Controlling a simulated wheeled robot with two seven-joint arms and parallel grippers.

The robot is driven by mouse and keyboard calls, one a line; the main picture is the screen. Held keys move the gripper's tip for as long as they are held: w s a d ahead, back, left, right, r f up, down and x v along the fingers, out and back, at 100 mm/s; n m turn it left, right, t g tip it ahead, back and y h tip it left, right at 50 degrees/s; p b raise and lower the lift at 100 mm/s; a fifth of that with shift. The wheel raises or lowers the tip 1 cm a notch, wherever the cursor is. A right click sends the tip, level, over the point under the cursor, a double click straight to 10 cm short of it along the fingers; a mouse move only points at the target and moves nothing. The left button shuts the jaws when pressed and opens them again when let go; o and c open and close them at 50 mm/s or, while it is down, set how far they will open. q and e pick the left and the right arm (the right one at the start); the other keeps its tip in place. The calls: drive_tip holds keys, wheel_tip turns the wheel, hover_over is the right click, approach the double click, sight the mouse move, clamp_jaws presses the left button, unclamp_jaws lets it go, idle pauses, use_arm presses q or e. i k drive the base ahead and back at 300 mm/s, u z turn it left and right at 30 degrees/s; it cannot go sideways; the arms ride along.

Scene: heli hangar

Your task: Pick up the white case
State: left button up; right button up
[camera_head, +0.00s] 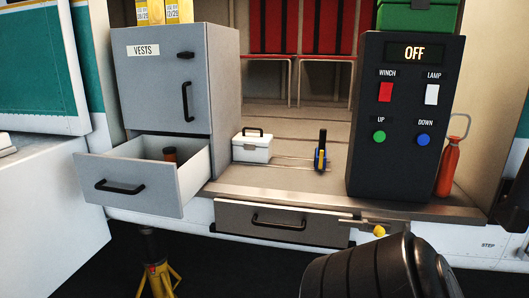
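The white case (252,148) stands upright on the helicopter's cabin floor, just right of the grey vests cabinet. It is a small box with a dark carry handle on top, and nothing grips it. Neither of my grippers can be made out. A dark, rounded part, which looks like my own arm, fills the bottom right, well below and to the right of the case.
The grey cabinet (162,82) has its lower drawer (140,192) pulled open, with an orange-brown item inside. A blue-and-black tool (321,150) stands right of the case. The black control panel (405,160) reads OFF. A shut drawer (282,222) lies under the floor edge.

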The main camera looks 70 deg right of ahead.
sight(246, 147)
drive_tip(key=k, duration=0.5)
drive_tip(key=z, duration=1.1)
